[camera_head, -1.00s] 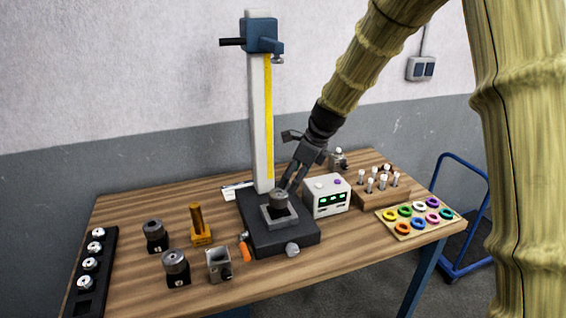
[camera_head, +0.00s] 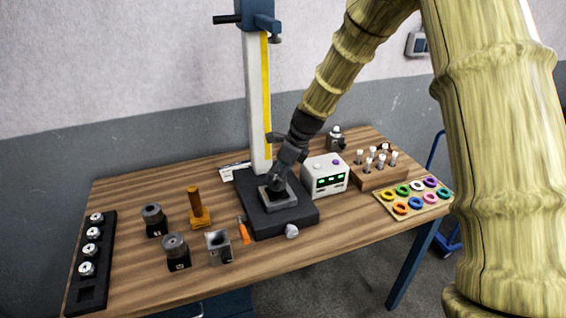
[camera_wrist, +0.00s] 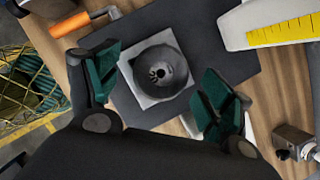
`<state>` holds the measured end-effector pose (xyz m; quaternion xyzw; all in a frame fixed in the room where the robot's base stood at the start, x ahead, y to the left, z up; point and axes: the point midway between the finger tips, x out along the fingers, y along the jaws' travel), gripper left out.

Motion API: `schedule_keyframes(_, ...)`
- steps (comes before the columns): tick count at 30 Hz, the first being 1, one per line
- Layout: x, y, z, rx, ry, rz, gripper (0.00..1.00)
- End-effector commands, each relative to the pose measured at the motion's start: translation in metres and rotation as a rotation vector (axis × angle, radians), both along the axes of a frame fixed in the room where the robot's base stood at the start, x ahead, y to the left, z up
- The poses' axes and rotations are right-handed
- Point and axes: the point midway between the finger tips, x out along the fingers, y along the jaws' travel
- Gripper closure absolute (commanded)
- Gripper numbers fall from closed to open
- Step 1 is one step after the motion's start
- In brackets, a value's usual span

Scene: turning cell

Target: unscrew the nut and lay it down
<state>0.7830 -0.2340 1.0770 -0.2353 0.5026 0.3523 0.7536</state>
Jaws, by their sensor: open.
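A round grey nut (camera_wrist: 160,66) with a dark central hole sits in a square light-grey holder (camera_wrist: 140,95). The holder also shows in the head view (camera_head: 279,201), on the dark base (camera_head: 285,220) of the tall column stand. My gripper (camera_wrist: 160,88) is open. Its green-padded fingers stand on either side of the nut and holder in the wrist view, with gaps to both. In the head view my gripper (camera_head: 277,184) is right above the holder and hides most of the nut. I cannot tell whether the fingers reach down to the nut's height.
The tall column (camera_head: 260,100) rises close behind my gripper. A white box with a green display (camera_head: 325,176) stands to the right. An orange-handled tool (camera_head: 244,231) lies left of the base. Several round grey parts stand at left. Bare wood lies at the front (camera_head: 310,255).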

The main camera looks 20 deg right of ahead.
Motion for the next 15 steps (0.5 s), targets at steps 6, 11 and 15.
schedule_keyframes(6, 0.005, 0.005, -0.016, 0.000, 0.000, 0.000, 0.20)
schedule_keyframes(11, 0.006, 0.007, -0.021, -0.001, -0.001, 0.000, 0.20)
schedule_keyframes(15, 0.006, 0.007, -0.022, -0.001, -0.001, 0.000, 0.20)
